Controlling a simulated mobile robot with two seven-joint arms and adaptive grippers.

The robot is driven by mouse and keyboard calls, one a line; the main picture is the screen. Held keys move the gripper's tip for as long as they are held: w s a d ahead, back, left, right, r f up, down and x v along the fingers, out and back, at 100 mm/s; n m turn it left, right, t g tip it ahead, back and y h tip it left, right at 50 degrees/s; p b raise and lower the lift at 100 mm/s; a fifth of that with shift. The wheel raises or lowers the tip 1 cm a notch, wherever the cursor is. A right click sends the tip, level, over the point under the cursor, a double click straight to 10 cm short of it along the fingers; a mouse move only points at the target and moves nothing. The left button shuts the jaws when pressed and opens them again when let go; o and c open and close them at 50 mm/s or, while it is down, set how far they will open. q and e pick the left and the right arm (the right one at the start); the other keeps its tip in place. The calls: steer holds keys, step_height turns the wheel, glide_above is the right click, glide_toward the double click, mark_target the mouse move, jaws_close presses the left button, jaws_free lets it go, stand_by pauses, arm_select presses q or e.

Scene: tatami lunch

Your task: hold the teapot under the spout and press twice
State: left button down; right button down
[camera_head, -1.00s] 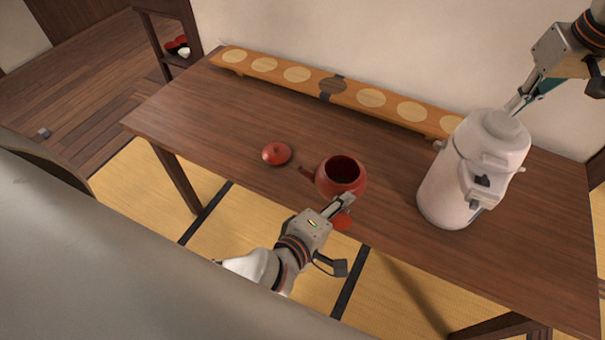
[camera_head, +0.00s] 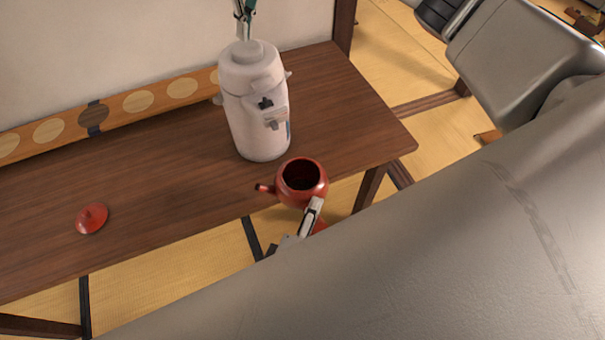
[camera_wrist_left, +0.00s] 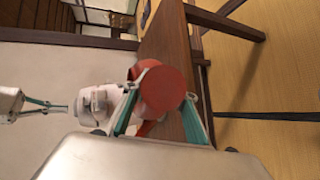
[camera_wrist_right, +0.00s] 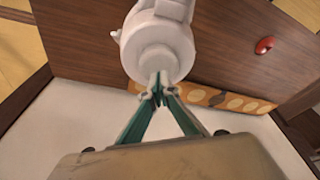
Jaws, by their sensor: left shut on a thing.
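The red teapot (camera_head: 302,184) is open on top, its short spout pointing left in the head view. It is at the table's front edge, in front of and a little right of the white dispenser (camera_head: 258,135). My left gripper (camera_head: 314,212) is shut on the teapot's handle, which shows red between the fingers in the left wrist view (camera_wrist_left: 163,90). The dispenser stands upright, its spout (camera_head: 276,119) facing the front. My right gripper (camera_wrist_right: 160,90) is above the dispenser's round top (camera_wrist_right: 157,62), fingertips together; contact is unclear.
The red lid (camera_head: 92,218) lies on the table (camera_head: 180,190) at the left. A long wooden board (camera_head: 60,128) with round inlays runs along the wall. The table is bare between lid and dispenser. The table's right end (camera_head: 400,145) is close to the teapot.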

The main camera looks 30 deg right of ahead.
mark_target(295, 163)
arm_select(q)
steer(key=shift+w+r, duration=0.1)
steer(key=shift+w, duration=5.6)
steer(key=shift+s, duration=0.5)
arm_select(e)
steer(key=shift+f, duration=2)
steer(key=shift+r, duration=1.95)
